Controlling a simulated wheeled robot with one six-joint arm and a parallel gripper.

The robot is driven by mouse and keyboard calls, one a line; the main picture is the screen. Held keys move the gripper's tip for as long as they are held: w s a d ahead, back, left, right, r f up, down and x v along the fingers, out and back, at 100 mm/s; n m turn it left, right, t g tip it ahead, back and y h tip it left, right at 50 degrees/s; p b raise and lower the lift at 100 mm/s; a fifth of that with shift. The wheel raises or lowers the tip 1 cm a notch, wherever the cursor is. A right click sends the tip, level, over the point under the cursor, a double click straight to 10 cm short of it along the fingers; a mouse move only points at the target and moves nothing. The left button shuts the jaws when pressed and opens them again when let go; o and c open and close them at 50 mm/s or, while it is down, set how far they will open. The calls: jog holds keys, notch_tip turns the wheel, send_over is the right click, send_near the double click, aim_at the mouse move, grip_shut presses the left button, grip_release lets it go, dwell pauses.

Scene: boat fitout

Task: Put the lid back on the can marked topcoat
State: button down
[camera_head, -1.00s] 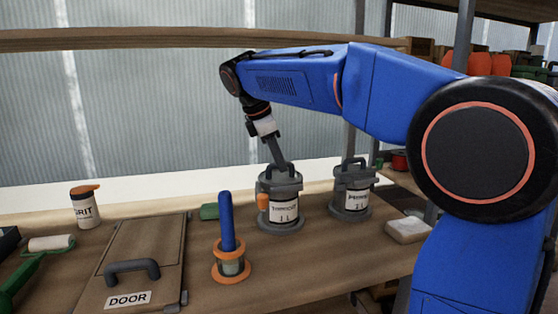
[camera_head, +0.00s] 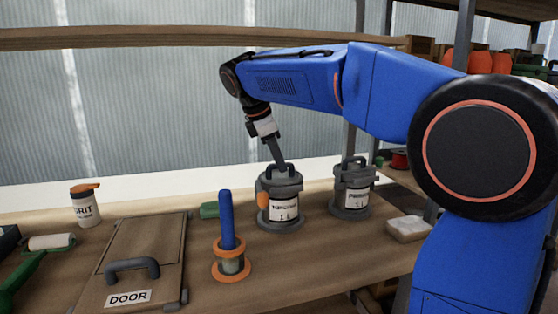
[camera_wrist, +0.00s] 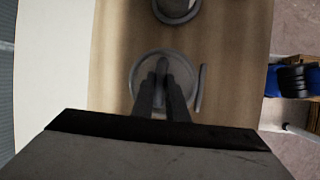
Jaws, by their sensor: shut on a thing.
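The can marked topcoat (camera_head: 284,207) stands upright on the bench, grey with a white label and an orange tab on its left side. A round grey lid (camera_head: 284,182) with a raised handle is at its top, level as far as I can see. I cannot tell whether it is fully seated. My gripper (camera_head: 279,162) reaches down from above, its fingers shut on the lid's handle. In the wrist view the fingers (camera_wrist: 163,85) close over the handle at the middle of the round lid (camera_wrist: 139,72). The can's body is hidden beneath the lid there.
A similar lidded can (camera_head: 352,197) stands close on the right, its label hard to read.

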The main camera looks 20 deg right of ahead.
jog(key=c, duration=1.2)
grip_release()
jog(key=shift+r, duration=3.45)
